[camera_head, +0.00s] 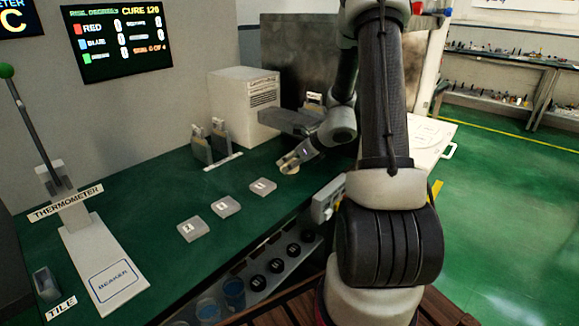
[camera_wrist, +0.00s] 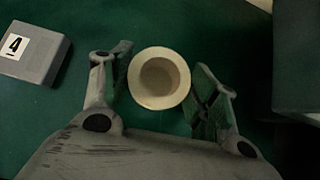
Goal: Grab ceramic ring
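The ceramic ring (camera_wrist: 160,101) is a cream-coloured round piece with a tan hollow, on the green bench top in the wrist view. My gripper (camera_wrist: 163,80) has one finger on each side of the ring, close to its left and right edges. The fingers are apart; I cannot tell whether either pad touches it. In the head view, my gripper (camera_head: 291,161) is low over the bench, and a small pale part of the ring (camera_head: 290,170) shows at its tips.
A grey block marked 4 (camera_wrist: 34,55) lies left of my gripper. Several similar numbered blocks (camera_head: 226,207) line the green bench (camera_head: 140,205). A white box (camera_head: 243,105) and grey holders (camera_head: 210,143) stand behind. A dark object (camera_wrist: 297,60) is at right in the wrist view.

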